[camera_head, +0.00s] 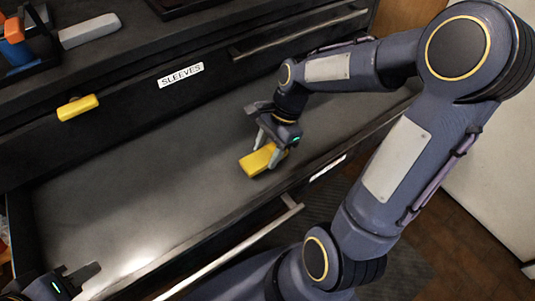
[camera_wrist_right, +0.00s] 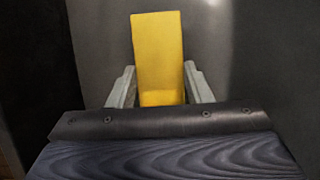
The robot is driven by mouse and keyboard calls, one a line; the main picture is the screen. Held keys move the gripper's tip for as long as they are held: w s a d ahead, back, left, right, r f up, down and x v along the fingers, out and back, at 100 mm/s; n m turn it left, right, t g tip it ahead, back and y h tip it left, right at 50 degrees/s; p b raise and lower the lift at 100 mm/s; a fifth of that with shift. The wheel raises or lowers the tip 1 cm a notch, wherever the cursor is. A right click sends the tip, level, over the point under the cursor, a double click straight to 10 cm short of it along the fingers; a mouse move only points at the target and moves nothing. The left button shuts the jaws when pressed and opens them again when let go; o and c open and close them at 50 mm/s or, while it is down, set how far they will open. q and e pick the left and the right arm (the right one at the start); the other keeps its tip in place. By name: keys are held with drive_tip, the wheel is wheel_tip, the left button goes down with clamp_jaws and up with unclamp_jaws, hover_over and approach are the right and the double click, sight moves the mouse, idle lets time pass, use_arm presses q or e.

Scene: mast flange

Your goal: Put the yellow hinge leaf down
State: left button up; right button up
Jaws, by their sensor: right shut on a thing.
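The yellow hinge leaf (camera_head: 256,161) is a small flat yellow block, seen in the head view over the floor of the open drawer (camera_head: 150,185). My right gripper (camera_head: 268,145) is shut on it from above. In the right wrist view the leaf (camera_wrist_right: 157,50) stands out lengthwise between the two grey fingers (camera_wrist_right: 160,88). I cannot tell whether the leaf touches the drawer floor. My left gripper (camera_head: 85,275) shows only in part at the lower left corner, over the drawer's near left end, and its fingers are not clear.
A yellow handle-like piece (camera_head: 77,107) is on the cabinet front at left. A label reading SLEEVES (camera_head: 181,75) is on the front behind the open drawer. Grey, orange and blue items lie on the cabinet top at upper left. The rest of the drawer floor looks bare.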

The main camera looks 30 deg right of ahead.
drive_tip(key=shift+f, duration=0.45)
drive_tip(key=shift+f, duration=0.15)
drive_tip(key=o, duration=1.3)
